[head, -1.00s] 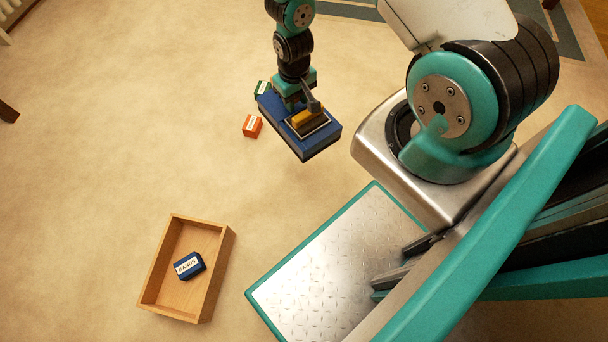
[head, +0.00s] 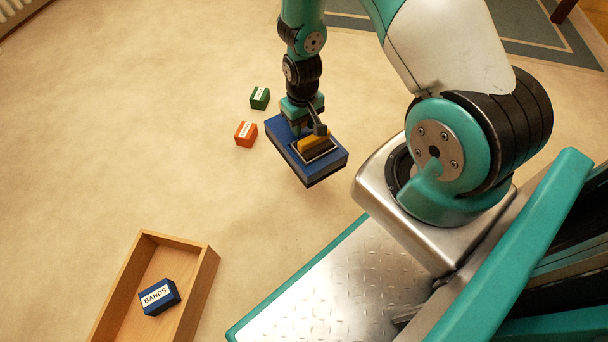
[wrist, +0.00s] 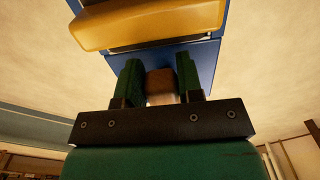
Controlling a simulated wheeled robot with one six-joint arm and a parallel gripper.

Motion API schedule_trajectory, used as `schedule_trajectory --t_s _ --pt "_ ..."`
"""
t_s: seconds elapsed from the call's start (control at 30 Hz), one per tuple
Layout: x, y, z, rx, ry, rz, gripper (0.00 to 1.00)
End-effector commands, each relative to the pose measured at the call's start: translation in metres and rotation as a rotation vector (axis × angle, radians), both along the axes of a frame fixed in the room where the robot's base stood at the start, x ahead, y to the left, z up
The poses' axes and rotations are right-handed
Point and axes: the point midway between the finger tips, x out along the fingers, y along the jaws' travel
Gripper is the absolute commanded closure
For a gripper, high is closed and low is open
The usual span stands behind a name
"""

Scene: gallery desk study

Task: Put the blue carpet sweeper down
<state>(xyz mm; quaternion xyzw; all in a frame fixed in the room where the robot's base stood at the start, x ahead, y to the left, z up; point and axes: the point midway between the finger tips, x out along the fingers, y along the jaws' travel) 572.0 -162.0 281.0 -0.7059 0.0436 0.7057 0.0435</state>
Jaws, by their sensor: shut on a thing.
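The blue carpet sweeper (head: 324,170) is a flat blue box with a yellow part on top, near the upper middle of the head view. My gripper (wrist: 160,80) is shut on it; in the wrist view the green fingers stand either side of a brown block on the sweeper (wrist: 205,62). In the head view my fingers are hidden behind the wrist and the sweeper. I cannot tell whether the sweeper's underside touches the carpet.
An orange box (head: 246,134) and a green box (head: 260,98) lie on the carpet just left of the sweeper. An open wooden tray (head: 205,275) at lower left holds a blue box labelled BANDS (head: 160,297). Bare carpet lies between the tray and the sweeper.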

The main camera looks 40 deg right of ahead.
Motion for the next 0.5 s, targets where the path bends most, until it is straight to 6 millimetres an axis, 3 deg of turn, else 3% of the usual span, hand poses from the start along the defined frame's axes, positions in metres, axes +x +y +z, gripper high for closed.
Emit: schedule_trajectory --t_s 0.03,0.3,0.5 --pt "-0.001 0.0 -0.02 0.0 0.003 0.0 0.85" --pt "-0.001 0.0 -0.093 0.0 0.003 0.0 0.85" --pt "0.0 0.0 -0.128 0.0 0.001 0.0 0.85"
